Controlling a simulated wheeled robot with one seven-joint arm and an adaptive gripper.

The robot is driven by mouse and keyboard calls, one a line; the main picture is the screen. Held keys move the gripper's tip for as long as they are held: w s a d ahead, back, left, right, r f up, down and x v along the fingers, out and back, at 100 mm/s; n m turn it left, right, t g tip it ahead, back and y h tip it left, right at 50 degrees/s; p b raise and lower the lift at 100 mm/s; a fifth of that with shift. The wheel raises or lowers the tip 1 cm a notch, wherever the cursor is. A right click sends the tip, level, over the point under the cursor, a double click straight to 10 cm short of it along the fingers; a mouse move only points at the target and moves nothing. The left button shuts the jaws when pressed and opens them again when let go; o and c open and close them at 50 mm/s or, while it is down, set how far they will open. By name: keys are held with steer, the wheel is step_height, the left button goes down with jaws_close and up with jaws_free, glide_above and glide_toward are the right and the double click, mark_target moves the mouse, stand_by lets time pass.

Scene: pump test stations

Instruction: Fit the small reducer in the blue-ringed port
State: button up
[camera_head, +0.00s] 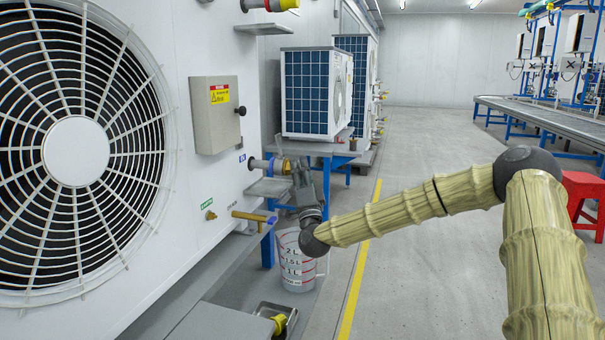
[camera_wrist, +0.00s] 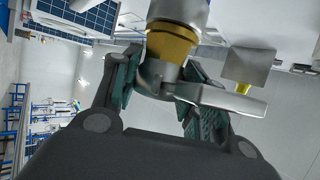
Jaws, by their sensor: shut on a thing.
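The blue-ringed port (camera_head: 258,165) sticks out of the white unit's side in the head view, with a brass collar (camera_head: 281,166) at its end. In the wrist view the port (camera_wrist: 178,10) is at the top, its brass collar (camera_wrist: 170,42) below. My gripper (camera_head: 301,178) is at the collar's outer end. In the wrist view my gripper (camera_wrist: 160,82) has its green pads closed around a silver metal piece (camera_wrist: 152,74), seemingly the small reducer. The piece meets the collar in the picture; I cannot tell whether it is seated. A flat silver bar (camera_wrist: 235,99) extends right from it.
A grey shelf (camera_head: 268,188) sits under the port. A clear measuring jug (camera_head: 298,272) stands below my wrist. A grey control box (camera_head: 216,114) is above left.

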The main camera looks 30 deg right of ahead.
stand_by(0.4)
steer(key=o, duration=0.9)
steer(key=shift+r, duration=0.1)
steer(key=shift+o, duration=0.2)
steer(key=shift+s+a+f, duration=0.15)
steer(key=shift+s+f, duration=0.05)
steer(key=shift+f, duration=0.1)
steer(key=v, duration=1.1)
steer(key=shift+s, duration=0.2)
